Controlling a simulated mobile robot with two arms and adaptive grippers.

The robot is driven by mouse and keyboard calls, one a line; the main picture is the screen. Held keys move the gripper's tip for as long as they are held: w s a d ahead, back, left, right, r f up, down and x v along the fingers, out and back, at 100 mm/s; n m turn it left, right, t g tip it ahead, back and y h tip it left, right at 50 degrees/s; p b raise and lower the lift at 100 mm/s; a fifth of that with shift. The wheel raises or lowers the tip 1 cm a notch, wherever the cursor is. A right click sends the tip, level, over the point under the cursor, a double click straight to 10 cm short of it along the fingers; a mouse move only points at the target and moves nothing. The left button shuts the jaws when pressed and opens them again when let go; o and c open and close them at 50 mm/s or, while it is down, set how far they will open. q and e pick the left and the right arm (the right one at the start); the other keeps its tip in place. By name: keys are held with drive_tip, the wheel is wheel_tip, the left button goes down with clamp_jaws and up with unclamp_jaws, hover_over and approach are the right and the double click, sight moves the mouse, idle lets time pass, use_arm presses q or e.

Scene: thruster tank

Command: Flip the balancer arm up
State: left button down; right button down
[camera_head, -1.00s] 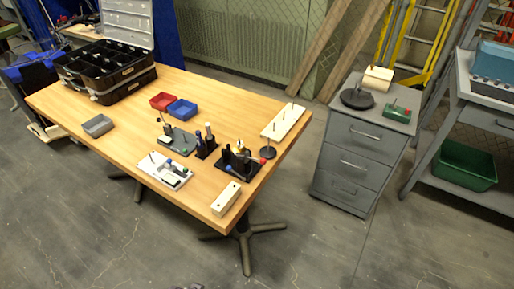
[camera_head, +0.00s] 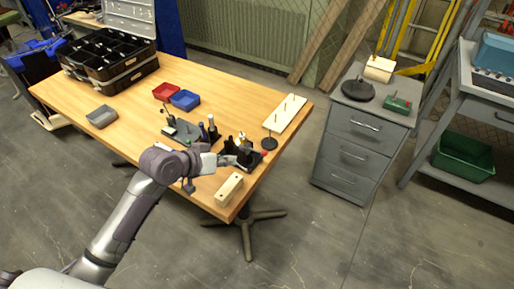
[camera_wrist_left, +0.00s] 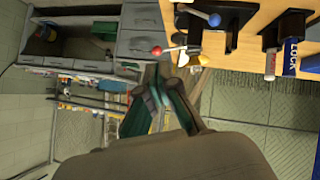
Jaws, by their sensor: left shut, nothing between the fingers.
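My left gripper (camera_head: 232,160) reaches in from the left over the near part of the wooden table. It is shut and empty, beside a black fixture (camera_head: 247,155) with small coloured knobs. In the left wrist view, the closed fingers (camera_wrist_left: 155,85) point towards thin rods with a red ball (camera_wrist_left: 156,51), a blue ball (camera_wrist_left: 214,20) and a yellow knob (camera_wrist_left: 203,60) on that fixture. I cannot tell surely which rod is the balancer arm, or whether the fingers touch any. My right gripper is not in view.
A pale block (camera_head: 229,189) lies at the table's near edge, and a white pegged board (camera_head: 285,113) at the right edge. A small round black stand (camera_head: 269,143) is close by. Bottles (camera_head: 212,128) stand behind the gripper.

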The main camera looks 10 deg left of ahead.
use_arm(q)
wheel_tip(320, 180, up, 4)
drive_tip(key=w, duration=0.3)
drive_tip(key=p, duration=0.1)
hover_over(254, 150)
drive_tip(key=s, duration=0.3)
wheel_tip(254, 150, down, 5)
drive_tip(key=shift+t+h, duration=0.3)
drive_tip(key=shift+t, duration=0.1)
drive_tip(key=shift+w+d+f+p, duration=0.1)
drive_tip(key=shift+d+f, duration=0.15)
drive_tip(key=shift+f, duration=0.35)
drive_tip(key=shift+d+f+p, duration=0.1)
drive_tip(key=shift+d+f, duration=0.2)
drive_tip(key=shift+f, duration=0.35)
drive_tip(key=shift+w+d+f+p, duration=0.1)
drive_tip(key=shift+d+f, duration=0.15)
drive_tip(key=shift+f, duration=0.35)
